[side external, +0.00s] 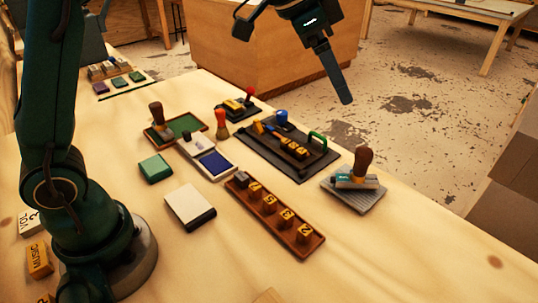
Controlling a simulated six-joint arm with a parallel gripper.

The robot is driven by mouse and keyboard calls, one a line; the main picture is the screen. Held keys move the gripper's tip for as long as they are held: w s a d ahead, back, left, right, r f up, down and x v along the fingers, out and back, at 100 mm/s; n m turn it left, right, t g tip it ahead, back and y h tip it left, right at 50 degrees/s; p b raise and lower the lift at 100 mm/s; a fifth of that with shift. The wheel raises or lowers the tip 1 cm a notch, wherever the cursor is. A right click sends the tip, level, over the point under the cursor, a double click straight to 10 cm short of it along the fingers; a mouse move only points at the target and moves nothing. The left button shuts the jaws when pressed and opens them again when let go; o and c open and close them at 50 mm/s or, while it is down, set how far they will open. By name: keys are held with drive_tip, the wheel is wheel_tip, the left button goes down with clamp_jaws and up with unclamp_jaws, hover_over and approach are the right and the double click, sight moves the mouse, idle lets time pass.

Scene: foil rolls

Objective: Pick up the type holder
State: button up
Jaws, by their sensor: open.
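Which object is the type holder is not certain from this view. A long brown wooden holder (292,238) with several yellow-topped type blocks lies flat at the table's middle front. A wooden-handled tool (363,162) with a pale, teal-marked base stands upright on a grey ribbed pad (352,197) to the right. A black tray (262,152) with yellow blocks and a green handle lies behind the brown holder. My gripper (291,68) is open and empty, at the top of the side view, high above and beyond the black tray. It touches none of these things.
A green-topped tray (186,126), a blue ink pad (213,163), a green block (156,168) and a white block (190,206) lie left of centre. A red-handled stamp (221,123) stands behind them. The table's front right (430,255) is clear.

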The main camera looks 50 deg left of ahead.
drive_tip(key=m+g, duration=0.1)
hover_over(360, 150)
drive_tip(key=a, duration=0.2)
wheel_tip(360, 150, down, 7)
drive_tip(key=shift+g, duration=0.8)
drive_tip(key=f, duration=0.3)
drive_tip(key=d+f, duration=0.1)
drive_tip(key=f, duration=0.2)
drive_tip(key=d+f, duration=0.1)
drive_tip(key=f, duration=0.1)
drive_tip(key=shift+d+f, duration=0.2)
drive_tip(key=shift+f, duration=0.2)
drive_tip(key=shift+x, duration=0.75)
clamp_jaws()
drive_tip(key=shift+w+r, duration=0.1)
